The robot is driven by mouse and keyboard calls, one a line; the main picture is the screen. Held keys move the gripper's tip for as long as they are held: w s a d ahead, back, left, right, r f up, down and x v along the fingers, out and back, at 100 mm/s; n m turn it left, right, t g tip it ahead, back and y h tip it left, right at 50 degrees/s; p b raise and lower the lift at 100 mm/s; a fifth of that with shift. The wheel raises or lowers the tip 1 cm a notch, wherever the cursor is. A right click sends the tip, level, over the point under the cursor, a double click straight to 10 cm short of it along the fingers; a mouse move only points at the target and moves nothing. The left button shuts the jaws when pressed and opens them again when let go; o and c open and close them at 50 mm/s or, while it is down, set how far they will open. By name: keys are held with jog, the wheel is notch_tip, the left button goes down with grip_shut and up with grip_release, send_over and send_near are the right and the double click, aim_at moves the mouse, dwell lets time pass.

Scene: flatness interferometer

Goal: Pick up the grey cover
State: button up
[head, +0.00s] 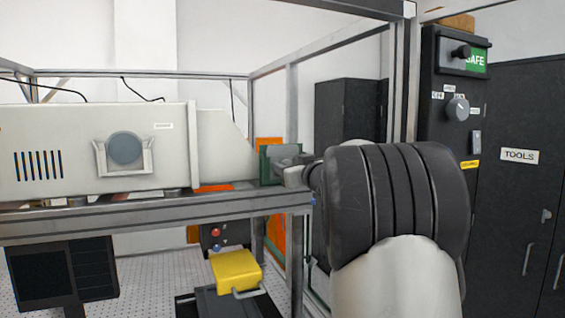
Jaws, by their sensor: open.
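A round grey cover (125,148) sits upright in a pale, open-topped holder (146,164) on the side of the cream interferometer housing (80,135), at the left. My gripper (292,168) is at the centre right, past the tapered right end of the housing and well apart from the round cover. It is small, seen from behind, and partly hidden by my own dark arm link. It is open; I see nothing held in it. A dark green part (266,164) stands right by the gripper; whether they touch is unclear.
A metal frame (150,213) with posts carries the housing. Below are a yellow box (235,270) with a handle and a dark monitor (62,273). A dark control panel (455,105) and a tools cabinet (520,190) stand at the right.

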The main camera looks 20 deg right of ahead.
jog(key=c, duration=1)
jog(key=shift+r, duration=0.1)
jog(key=shift+c, duration=0.2)
jog(key=shift+r+p, duration=0.3)
jog(key=shift+r, duration=0.35)
notch_tip(320, 180, up, 10)
jog(key=s, duration=1.8)
jog(key=shift+r, duration=0.25)
jog(key=shift+s+a+r, duration=0.1)
jog(key=shift+r, duration=0.05)
jog(key=shift+p, duration=0.3)
